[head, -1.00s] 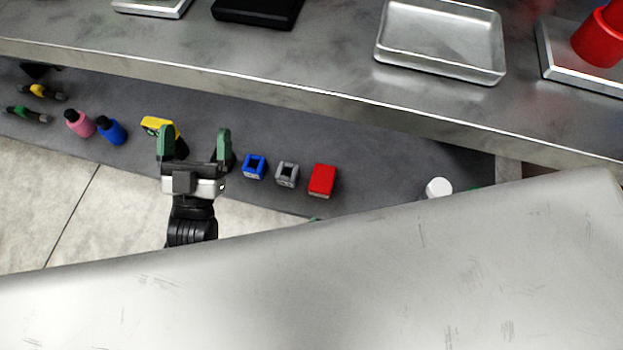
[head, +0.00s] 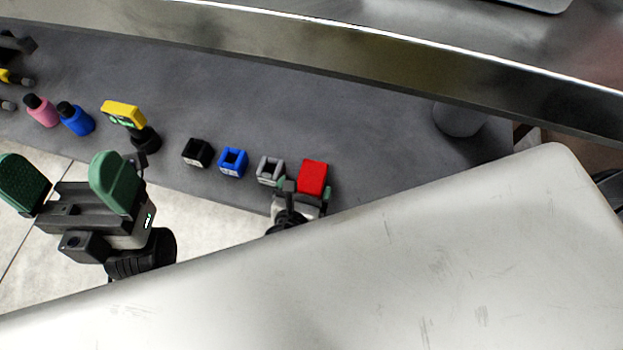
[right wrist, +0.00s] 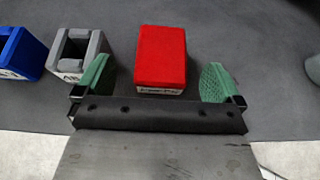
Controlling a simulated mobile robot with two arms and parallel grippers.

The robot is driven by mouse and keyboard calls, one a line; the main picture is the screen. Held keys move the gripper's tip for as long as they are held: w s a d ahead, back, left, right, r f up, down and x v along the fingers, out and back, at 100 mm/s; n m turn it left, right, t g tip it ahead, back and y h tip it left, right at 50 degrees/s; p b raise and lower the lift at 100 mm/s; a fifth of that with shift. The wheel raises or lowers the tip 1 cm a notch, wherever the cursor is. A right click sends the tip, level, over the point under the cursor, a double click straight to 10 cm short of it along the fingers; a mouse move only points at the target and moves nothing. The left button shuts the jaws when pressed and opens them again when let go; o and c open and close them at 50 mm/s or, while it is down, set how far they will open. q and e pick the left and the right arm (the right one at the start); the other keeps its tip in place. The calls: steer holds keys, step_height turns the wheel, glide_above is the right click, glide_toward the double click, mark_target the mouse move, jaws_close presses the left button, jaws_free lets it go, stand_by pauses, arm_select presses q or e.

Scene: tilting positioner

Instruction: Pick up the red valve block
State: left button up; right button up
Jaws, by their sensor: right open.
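The red valve block (head: 312,175) sits on the dark grey mat, at the right end of a row of small blocks. My right gripper (head: 304,190) is open at the block's near side, its green fingertips to either side of it. In the right wrist view the red block (right wrist: 160,58) shows between the two open fingers (right wrist: 158,82), with gaps on both sides. I cannot tell how far above the mat the fingers are. My left gripper (head: 66,180) is open and empty at the left, away from the red block.
A grey block (head: 269,169) stands close to the right gripper's left finger. A blue block (head: 233,162) and a black block (head: 197,152) are further left, then a yellow device (head: 123,114) and bottles. A metal ledge (head: 400,66) runs along the back.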

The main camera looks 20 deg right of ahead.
mark_target(311, 178)
steer(key=x, duration=0.1)
steer(key=b+x, duration=0.2)
steer(key=x, duration=0.1)
steer(key=shift+s+d+f, duration=0.1)
steer(key=shift+s+f, duration=0.15)
steer(key=shift+f, duration=0.15)
steer(key=shift+w+d+b, duration=0.2)
steer(key=shift+w+b, duration=0.1)
steer(key=shift+w, duration=0.05)
steer(key=c, duration=1.4)
steer(key=shift+r, duration=0.1)
steer(key=shift+c, duration=0.6)
